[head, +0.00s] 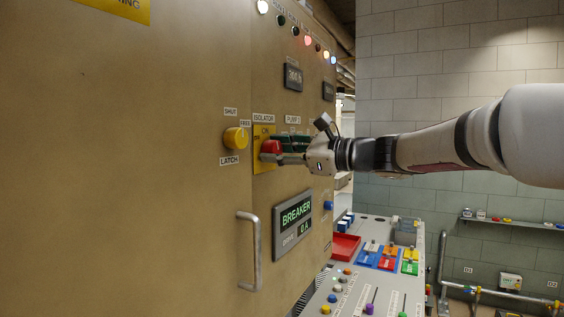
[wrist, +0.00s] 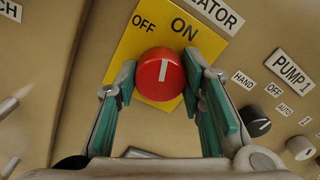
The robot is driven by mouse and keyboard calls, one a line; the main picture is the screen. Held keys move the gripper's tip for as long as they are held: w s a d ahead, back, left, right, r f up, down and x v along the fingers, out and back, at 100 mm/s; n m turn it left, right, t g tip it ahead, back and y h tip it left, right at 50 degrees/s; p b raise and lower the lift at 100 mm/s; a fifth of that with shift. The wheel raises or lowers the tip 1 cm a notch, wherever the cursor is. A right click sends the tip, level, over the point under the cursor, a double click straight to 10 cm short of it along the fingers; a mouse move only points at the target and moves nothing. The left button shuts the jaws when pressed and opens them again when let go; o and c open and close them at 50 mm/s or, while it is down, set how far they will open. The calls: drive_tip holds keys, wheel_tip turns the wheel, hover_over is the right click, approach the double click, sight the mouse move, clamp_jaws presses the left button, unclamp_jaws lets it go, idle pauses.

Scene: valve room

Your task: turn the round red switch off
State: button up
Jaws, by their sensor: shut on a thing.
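The round red switch (head: 269,147) sits on a yellow plate (head: 259,163) under the ISOLATOR label on the tan cabinet. In the wrist view the red switch (wrist: 160,75) shows a white line pointing up in the picture, between the words OFF and ON on the yellow plate (wrist: 121,60). My gripper (head: 285,158) is at the switch, its fingers on either side of it. In the wrist view my gripper (wrist: 160,88) is shut on the switch, with green-padded fingers left and right of the red cap.
A yellow FREE/LATCH knob (head: 236,138) is left of the switch. A breaker display (head: 293,226) and a metal door handle (head: 249,250) are below. The PUMP 1 selector knob (wrist: 254,121) is close to the right finger. A control desk (head: 378,291) stands below right.

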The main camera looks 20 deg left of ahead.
drive_tip(key=n+b, duration=0.1)
drive_tip(key=b, duration=0.1)
drive_tip(key=n+b, duration=0.3)
drive_tip(key=shift+w+f+n+b, duration=0.15)
drive_tip(key=shift+f+n+b, duration=0.1)
drive_tip(key=shift+n+b, duration=0.15)
drive_tip(key=n+b, duration=0.3)
drive_tip(key=b, duration=0.2)
drive_tip(key=shift+n, duration=0.4)
drive_tip(key=n+b, duration=0.5)
drive_tip(key=b, duration=0.1)
drive_tip(key=shift+r+g, duration=0.15)
drive_tip(key=shift+g, duration=0.15)
drive_tip(key=shift+s+n+b, duration=0.2)
drive_tip(key=shift+n+b, duration=0.1)
drive_tip(key=o, duration=1.1)
drive_tip(key=shift+o, duration=0.2)
drive_tip(key=shift+r, duration=0.1)
drive_tip(key=shift+d, duration=0.1)
